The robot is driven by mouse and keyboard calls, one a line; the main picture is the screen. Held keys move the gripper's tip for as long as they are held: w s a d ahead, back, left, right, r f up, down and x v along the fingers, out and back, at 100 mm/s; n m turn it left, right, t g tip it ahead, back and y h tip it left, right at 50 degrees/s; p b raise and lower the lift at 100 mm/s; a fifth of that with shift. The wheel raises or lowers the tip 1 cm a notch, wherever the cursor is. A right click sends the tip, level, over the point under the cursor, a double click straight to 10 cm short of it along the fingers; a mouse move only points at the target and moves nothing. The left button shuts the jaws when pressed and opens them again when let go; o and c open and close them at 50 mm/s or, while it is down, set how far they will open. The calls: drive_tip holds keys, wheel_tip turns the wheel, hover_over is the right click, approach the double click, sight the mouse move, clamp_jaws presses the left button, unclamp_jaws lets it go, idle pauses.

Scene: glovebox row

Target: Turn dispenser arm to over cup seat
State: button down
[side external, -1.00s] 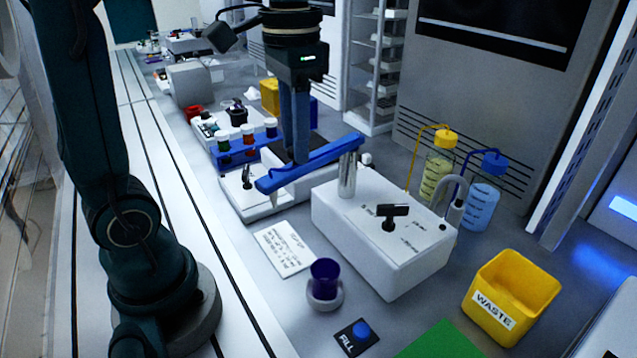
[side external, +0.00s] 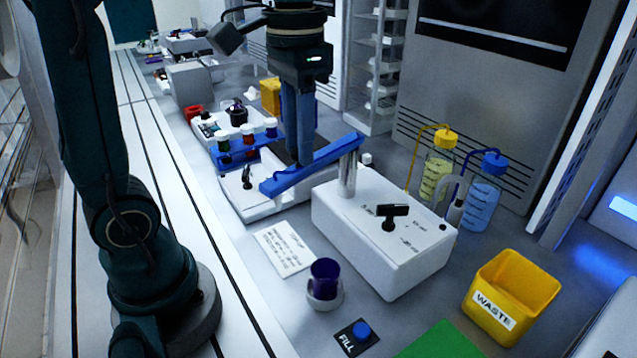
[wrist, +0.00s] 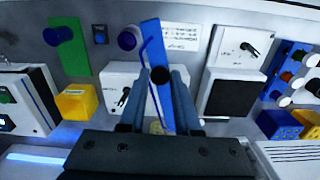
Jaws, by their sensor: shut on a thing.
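The dispenser arm (side external: 320,160) is a long blue bar on top of a metal post (side external: 348,178) on a white box. In the wrist view, the dispenser arm (wrist: 152,45) runs up between my fingers, with a dark round spot between them. My gripper (side external: 303,160) points down and is shut on the dispenser arm; its fingertips (wrist: 160,78) flank the bar. The cup seat (side external: 338,299) is a white ring holding a dark blue cup (side external: 325,273). The bar's free end is behind and left of the cup. In the wrist view the cup (wrist: 127,39) lies just left of the bar's end.
The white box (side external: 395,265) carries a black handle (side external: 392,214). A FILL button (side external: 361,331), a yellow waste bin (side external: 510,290) and a label card (side external: 285,249) lie around it. A blue rack of vials (side external: 245,150) stands behind. Two bottles with tubes stand right.

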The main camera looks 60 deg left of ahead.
drive_tip(key=shift+w+d+n, duration=0.45)
drive_tip(key=shift+d+n, duration=0.35)
drive_tip(key=shift+n, duration=0.1)
drive_tip(key=shift+w+d+n, duration=0.4)
drive_tip(key=shift+d+n, duration=0.35)
drive_tip(key=shift+n, duration=0.15)
drive_tip(key=shift+w+d+n, duration=0.45)
drive_tip(key=shift+d+n, duration=0.35)
drive_tip(key=shift+n, duration=0.1)
drive_tip(key=shift+w, duration=0.1)
drive_tip(key=c, duration=0.6)
unclamp_jaws()
drive_tip(key=shift+r, duration=2.55)
